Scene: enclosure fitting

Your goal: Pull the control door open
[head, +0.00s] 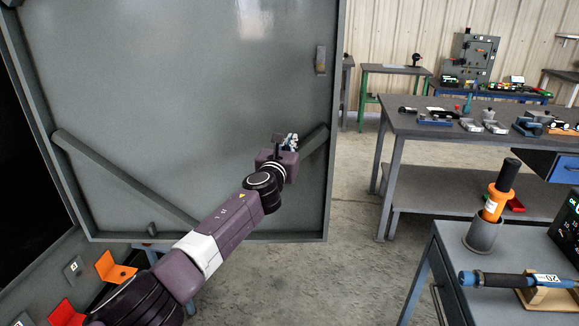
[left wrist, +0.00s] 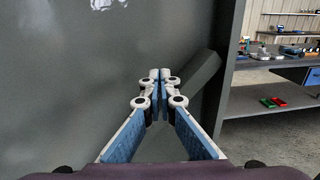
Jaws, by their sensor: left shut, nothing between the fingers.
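The control door (head: 190,90) is a large grey metal panel that fills the upper left of the head view. It stands swung open, with diagonal braces and a small latch plate (head: 321,60) near its right edge on the face I see. My left gripper (head: 290,141) is in front of this face, near the right-hand brace. In the left wrist view the fingers (left wrist: 160,76) are shut and empty, pointing toward the door (left wrist: 80,70) and its brace. I cannot tell whether they touch it. My right gripper is not in view.
A dark cabinet opening (head: 18,140) is at the left, with orange (head: 115,268) and red (head: 66,314) parts below. A workbench (head: 470,128) with tools stands at the right. A nearer grey bench holds an orange-and-black tool (head: 499,195) and a blue-and-black tool (head: 510,280). Floor between is clear.

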